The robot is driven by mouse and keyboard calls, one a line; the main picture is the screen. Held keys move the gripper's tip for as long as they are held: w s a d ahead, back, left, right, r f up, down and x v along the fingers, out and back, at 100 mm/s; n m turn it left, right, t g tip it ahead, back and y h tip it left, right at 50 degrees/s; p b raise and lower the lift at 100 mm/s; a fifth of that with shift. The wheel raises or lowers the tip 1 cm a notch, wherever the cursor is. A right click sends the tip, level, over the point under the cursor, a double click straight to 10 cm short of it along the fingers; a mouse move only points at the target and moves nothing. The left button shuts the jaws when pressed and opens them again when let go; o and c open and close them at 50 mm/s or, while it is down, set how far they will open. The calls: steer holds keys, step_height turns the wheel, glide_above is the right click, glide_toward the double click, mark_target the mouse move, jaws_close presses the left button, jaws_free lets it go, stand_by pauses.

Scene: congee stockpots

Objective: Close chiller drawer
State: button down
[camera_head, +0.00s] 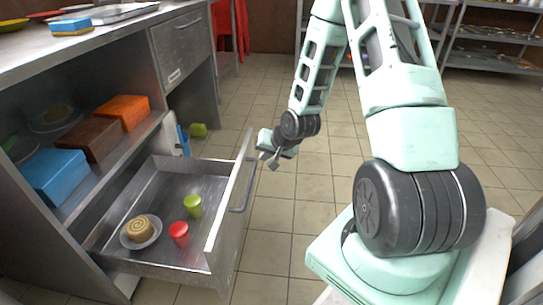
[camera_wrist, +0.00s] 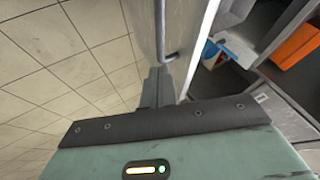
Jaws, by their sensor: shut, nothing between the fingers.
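The metal chiller drawer (camera_head: 145,268) is pulled out from under the counter, open. Its front panel (camera_head: 229,220) carries a bar handle (camera_head: 243,195) on the outer side. In the drawer lie a small plate (camera_head: 141,233) with a round tan food on it, a red item (camera_head: 179,232) and a green item (camera_head: 193,205). My gripper (camera_head: 268,160) is shut and empty, outside the drawer near the far end of the front panel. In the wrist view my shut fingers (camera_wrist: 158,88) are close to the panel (camera_wrist: 150,30); I cannot tell whether they touch it.
The counter shelf holds blue (camera_head: 55,175), brown (camera_head: 92,140) and orange (camera_head: 122,111) boxes. A shut drawer (camera_head: 182,45) is farther back. The tiled floor (camera_head: 290,225) in front of the panel is clear.

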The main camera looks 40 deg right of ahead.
steer(key=w, duration=0.1)
steer(key=w+a+f+b, duration=0.1)
steer(key=w+a, duration=0.1)
steer(key=shift+w+f+b, duration=0.35)
steer(key=shift+w, duration=0.05)
steer(key=shift+w+a+r, duration=0.1)
steer(key=shift+w+a, duration=0.1)
steer(key=shift+a, duration=0.05)
steer(key=shift+w+a, duration=0.1)
